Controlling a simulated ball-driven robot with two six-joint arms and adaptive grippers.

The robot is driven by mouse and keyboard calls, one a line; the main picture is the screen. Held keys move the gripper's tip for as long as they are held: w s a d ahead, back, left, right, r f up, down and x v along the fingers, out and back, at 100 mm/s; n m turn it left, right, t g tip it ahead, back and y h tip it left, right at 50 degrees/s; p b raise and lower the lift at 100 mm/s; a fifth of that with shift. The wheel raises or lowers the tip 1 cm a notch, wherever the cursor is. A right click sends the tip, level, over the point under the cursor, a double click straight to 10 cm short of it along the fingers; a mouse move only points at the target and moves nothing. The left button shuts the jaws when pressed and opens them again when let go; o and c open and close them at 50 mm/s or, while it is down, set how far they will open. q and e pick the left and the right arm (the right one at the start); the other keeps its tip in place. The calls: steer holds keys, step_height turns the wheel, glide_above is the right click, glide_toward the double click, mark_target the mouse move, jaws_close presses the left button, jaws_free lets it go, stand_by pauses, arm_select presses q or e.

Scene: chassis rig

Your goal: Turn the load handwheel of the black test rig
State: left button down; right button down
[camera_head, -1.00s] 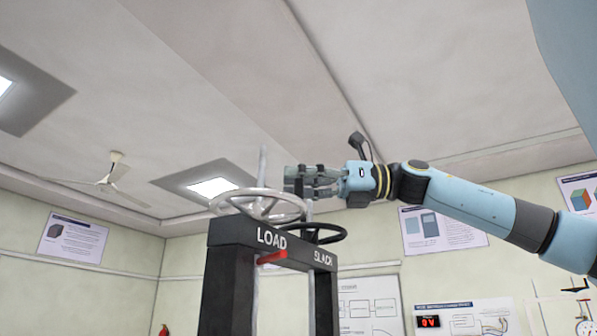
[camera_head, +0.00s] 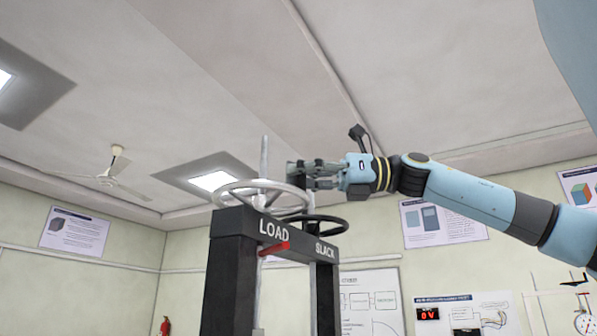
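The black test rig (camera_head: 232,272) stands at the middle of the view, with LOAD and SLACK lettered on its top beam. The load handwheel (camera_head: 232,189) is the silver wheel on top, above the word LOAD. A black wheel (camera_head: 328,226) sits to its right, above SLACK. My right gripper (camera_head: 292,174) points left, with its fingers at the right side of the silver wheel, level with or just above the rim. I cannot tell whether it touches the rim or how far its fingers are apart. My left gripper is out of view.
A red lever (camera_head: 273,248) sticks out under the LOAD lettering. A thin upright rod (camera_head: 264,160) rises through the silver wheel. Posters (camera_head: 75,236) hang on the walls, and a red extinguisher (camera_head: 165,326) is at the lower left. The space left of the rig looks clear.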

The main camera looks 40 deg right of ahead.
steer(key=shift+a+f+m+t+h+b, duration=0.1)
steer(key=shift+f+m+t+h+b, duration=0.25)
steer(key=shift+b, duration=0.35)
steer(key=shift+s+a+r+m+t+h+b, duration=0.15)
steer(key=shift+a+r+m+t+h+b, duration=0.1)
steer(key=shift+a+t+h+b, duration=0.1)
steer(key=c, duration=2)
jaws_free()
steer(key=o, duration=0.5)
steer(key=shift+s+d+r, duration=0.1)
steer(key=shift+s+d, duration=0.1)
steer(key=shift+s, duration=0.1)
steer(key=shift+c, duration=0.2)
steer(key=o, duration=0.3)
steer(key=shift+w, duration=0.15)
